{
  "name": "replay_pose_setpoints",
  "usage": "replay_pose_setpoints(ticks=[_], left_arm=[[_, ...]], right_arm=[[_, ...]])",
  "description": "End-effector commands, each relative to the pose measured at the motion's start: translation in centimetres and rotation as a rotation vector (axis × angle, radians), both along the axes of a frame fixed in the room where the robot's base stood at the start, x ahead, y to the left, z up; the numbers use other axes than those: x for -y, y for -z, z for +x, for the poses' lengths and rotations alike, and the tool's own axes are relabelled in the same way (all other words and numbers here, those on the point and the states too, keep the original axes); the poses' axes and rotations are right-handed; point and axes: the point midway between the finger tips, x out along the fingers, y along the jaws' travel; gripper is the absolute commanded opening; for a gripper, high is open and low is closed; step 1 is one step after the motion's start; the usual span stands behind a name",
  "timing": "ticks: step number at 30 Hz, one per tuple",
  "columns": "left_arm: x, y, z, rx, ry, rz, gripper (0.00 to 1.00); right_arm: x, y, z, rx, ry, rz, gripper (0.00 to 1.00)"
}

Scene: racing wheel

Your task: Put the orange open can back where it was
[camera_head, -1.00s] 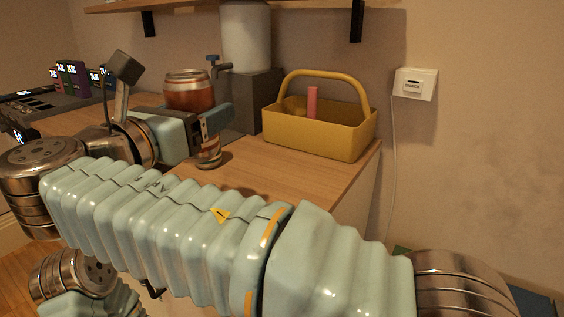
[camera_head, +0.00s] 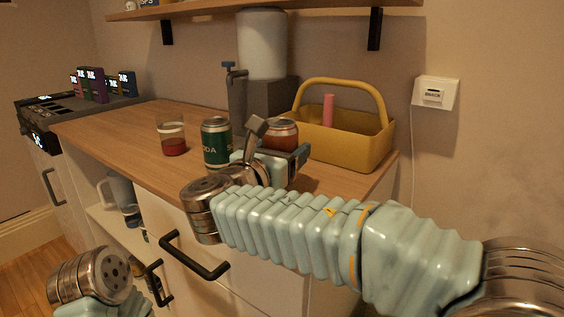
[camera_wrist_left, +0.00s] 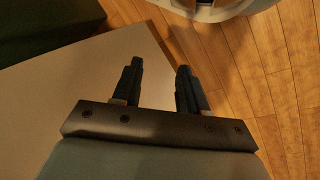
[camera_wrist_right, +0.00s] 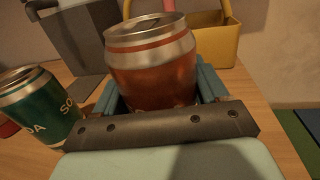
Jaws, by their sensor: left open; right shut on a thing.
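The orange-red can (camera_head: 281,134) with a silver top is between the fingers of my right gripper (camera_head: 292,158), close to the worktop and right of the green soda can. The right wrist view shows the can (camera_wrist_right: 152,70) upright, with the fingers of my right gripper (camera_wrist_right: 158,88) on both sides of it. Its lower part is hidden by the gripper, so I cannot tell if it touches the worktop. My left gripper (camera_wrist_left: 160,75) is open and empty in the left wrist view, with a pale surface and wooden floor beyond it.
A green soda can (camera_head: 216,142) and a glass with red drink (camera_head: 172,137) stand left on the worktop (camera_head: 120,132). A yellow basket (camera_head: 350,146) stands right, and a grey dispenser (camera_head: 268,98) behind. A shelf (camera_head: 270,9) hangs above. Black handles (camera_head: 195,258) stick out from the cabinet front.

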Motion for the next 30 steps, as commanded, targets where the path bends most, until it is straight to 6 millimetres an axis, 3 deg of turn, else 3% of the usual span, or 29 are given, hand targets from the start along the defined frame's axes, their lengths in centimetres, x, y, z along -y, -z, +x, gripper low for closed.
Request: replay_pose_setpoints(ticks=[4, 15, 16, 20, 30], left_arm=[[0.0, 0.2, 0.0, 0.000, 0.000, 0.000, 0.43], [0.0, 0.3, 0.0, 0.001, 0.000, 0.000, 0.43], [0.0, 0.3, 0.0, 0.000, 0.000, 0.000, 0.43], [0.0, 0.3, 0.0, 0.001, 0.000, 0.000, 0.43], [0.0, 0.0, 0.0, 0.000, 0.000, 0.000, 0.43]], right_arm=[[-0.1, 1.9, -0.1, -0.002, -0.002, -0.001, 0.41], [-0.1, 2.5, -0.1, -0.001, -0.002, 0.000, 0.41], [-0.1, 2.4, -0.1, -0.001, -0.002, 0.000, 0.76], [-0.1, 2.3, -0.1, -0.001, -0.002, 0.000, 0.96], [-0.1, 1.9, -0.1, 0.000, -0.002, 0.000, 0.98]])
